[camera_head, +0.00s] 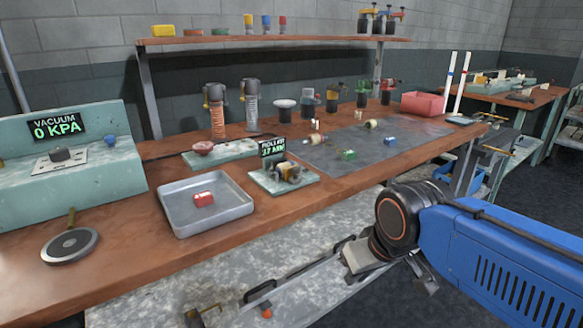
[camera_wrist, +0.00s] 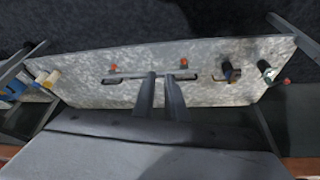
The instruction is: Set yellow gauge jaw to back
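I cannot tell for sure which thing is the yellow gauge jaw. A yellow block (camera_head: 163,31) lies at the left end of the upper shelf, and a slim yellow-topped piece (camera_head: 248,22) stands further right on it. A small fixture with rollers (camera_head: 288,172) sits on the bench beside a display (camera_head: 272,147) that seems to read 37 mm. My gripper (camera_head: 352,252) is in front of the bench, low over the grey lower shelf. In the wrist view its two dark fingers (camera_wrist: 161,78) stand apart with nothing visible between them.
A grey tray (camera_head: 237,208) with a red block (camera_head: 204,199) stands at the bench front. A dark mat (camera_head: 330,152) bears green and blue blocks. A red bin (camera_head: 422,103) is further right. The lower shelf (camera_wrist: 215,88) carries red-knobbed parts under my fingers.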

